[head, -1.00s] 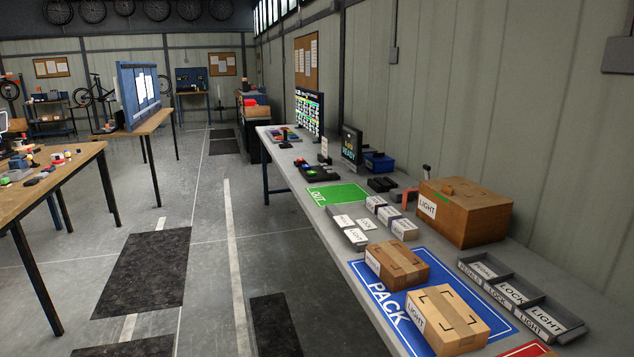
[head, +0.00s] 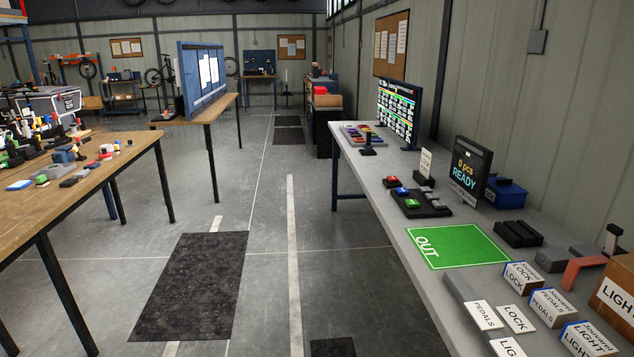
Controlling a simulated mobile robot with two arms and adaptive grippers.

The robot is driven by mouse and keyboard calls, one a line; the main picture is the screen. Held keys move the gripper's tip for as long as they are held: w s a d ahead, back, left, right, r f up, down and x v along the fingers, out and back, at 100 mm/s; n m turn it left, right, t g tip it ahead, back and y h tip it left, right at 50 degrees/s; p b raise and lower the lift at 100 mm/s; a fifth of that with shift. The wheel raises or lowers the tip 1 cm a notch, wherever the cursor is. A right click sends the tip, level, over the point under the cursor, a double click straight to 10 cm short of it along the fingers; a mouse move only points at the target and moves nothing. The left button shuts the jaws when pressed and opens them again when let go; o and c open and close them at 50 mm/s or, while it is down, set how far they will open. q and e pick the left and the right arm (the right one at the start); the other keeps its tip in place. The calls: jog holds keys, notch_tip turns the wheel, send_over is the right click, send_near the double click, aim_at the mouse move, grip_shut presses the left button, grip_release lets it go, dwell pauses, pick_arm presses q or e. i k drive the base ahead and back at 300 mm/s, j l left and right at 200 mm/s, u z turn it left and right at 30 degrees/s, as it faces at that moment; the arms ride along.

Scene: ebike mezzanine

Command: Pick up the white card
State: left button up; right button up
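A small white card (head: 426,162) with print on it stands upright in a dark holder (head: 423,180) on the right-hand grey table, left of the READY screen. More white labels lie flat near the table's front edge: one reads PEDALS (head: 485,315), one LOCK (head: 515,318), and one LIGHT (head: 508,347) is cut by the bottom edge. I cannot tell from the pictures which of these is the task's card. Neither of my grippers is in view.
The grey table (head: 390,215) runs along the right wall. It bears a green OUT mat (head: 458,247), a READY screen (head: 470,171), a larger monitor (head: 398,112) and small labelled boxes (head: 522,278). A cluttered wooden table (head: 125,150) stands left. The floor aisle (head: 265,215) between is clear.

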aim_at(426, 160)
jog(key=i+z, duration=0.1)
jog(key=i, duration=0.4)
jog(key=i+j+z, duration=0.1)
jog(key=i, duration=0.4)
jog(key=i+j+z, duration=0.1)
jog(key=i, duration=0.4)
jog(key=i+j+z, duration=0.1)
jog(key=i, duration=0.4)
